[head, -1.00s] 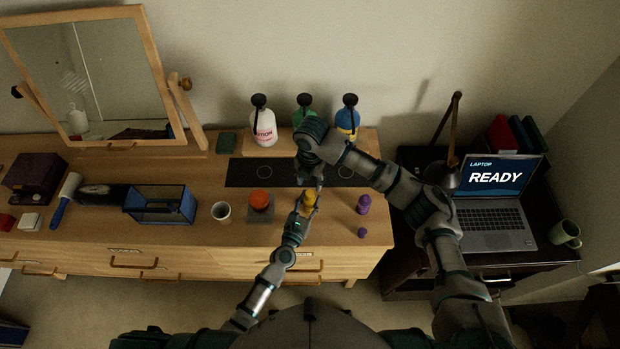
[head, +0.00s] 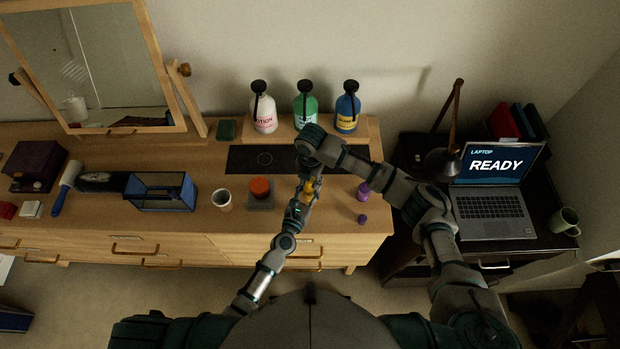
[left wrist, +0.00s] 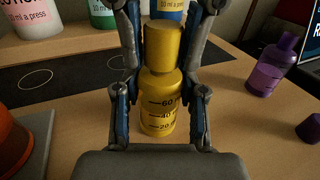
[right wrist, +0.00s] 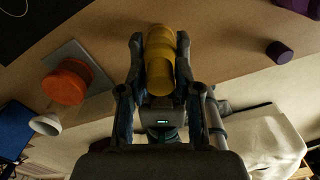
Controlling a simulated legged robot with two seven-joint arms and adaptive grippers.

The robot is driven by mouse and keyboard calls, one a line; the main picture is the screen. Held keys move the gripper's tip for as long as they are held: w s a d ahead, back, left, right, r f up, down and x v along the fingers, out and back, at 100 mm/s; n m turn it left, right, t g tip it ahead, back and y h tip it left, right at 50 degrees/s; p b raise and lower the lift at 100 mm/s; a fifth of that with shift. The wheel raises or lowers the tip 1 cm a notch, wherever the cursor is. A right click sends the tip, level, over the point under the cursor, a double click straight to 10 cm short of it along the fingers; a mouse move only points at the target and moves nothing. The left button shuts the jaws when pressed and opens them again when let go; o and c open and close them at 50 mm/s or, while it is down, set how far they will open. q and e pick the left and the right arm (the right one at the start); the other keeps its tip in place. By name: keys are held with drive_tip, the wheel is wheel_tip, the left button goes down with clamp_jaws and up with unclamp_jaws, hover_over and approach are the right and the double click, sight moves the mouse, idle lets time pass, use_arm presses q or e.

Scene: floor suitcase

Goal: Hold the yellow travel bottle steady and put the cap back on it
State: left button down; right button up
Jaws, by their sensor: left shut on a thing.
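The yellow travel bottle (left wrist: 158,110), with dark measuring marks, stands upright in my left gripper (head: 304,192), which is shut on it. In the left wrist view the yellow cap (left wrist: 165,48) sits at the top of the bottle, lined up over it. Whether it is fully seated I cannot tell. My right gripper (right wrist: 160,52) reaches down from above, with its fingers closed on both sides of the cap. In the head view the two grippers meet and hide most of the bottle and cap.
A purple bottle (head: 363,190) and its purple cap (head: 362,219) stand to the right. An orange-red object on a grey plate (head: 261,204), a white cup (head: 222,200) and a blue bin (head: 160,204) are to the left. Several pump bottles stand behind on a raised shelf (head: 284,138).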

clamp_jaws()
